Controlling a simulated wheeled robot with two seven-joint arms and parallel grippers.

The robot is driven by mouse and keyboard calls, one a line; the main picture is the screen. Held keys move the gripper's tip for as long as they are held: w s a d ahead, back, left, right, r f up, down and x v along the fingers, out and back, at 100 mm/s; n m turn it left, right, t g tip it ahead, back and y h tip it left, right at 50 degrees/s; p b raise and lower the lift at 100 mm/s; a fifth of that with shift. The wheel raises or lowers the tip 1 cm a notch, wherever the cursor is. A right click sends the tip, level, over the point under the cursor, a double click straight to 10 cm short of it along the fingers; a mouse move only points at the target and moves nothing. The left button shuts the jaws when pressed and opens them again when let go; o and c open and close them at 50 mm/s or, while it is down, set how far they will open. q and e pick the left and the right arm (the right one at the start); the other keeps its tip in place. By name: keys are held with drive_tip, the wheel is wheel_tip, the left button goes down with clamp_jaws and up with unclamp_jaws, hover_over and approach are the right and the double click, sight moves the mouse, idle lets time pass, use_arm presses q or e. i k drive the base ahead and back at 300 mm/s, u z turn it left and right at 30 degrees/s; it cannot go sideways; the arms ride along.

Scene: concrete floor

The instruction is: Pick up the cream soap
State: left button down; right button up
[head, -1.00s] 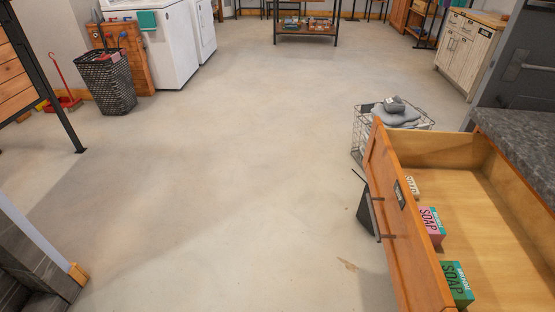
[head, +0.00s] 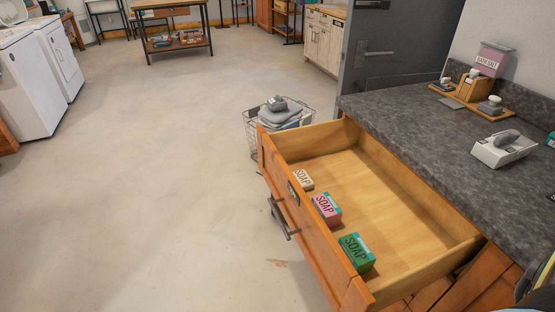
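The cream soap (head: 303,180) is a small cream box marked SOAP. It lies in the open wooden drawer (head: 425,262), close to the drawer's front panel and near its far left corner. A pink soap box (head: 326,208) lies nearer to me in the same row. A green soap box (head: 356,252) lies nearest. The three boxes sit apart, along the inside of the front panel. Neither of my grippers shows in the head view.
A grey stone counter (head: 420,128) stands above the drawer, with a soap dish (head: 503,150) and a wooden tray of toiletries. A wire basket with grey towels (head: 281,118) stands beyond the drawer. The floor (head: 160,190) to the left is clear.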

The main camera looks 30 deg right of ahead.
sight(304, 180)
drive_tip(key=z, duration=1.1)
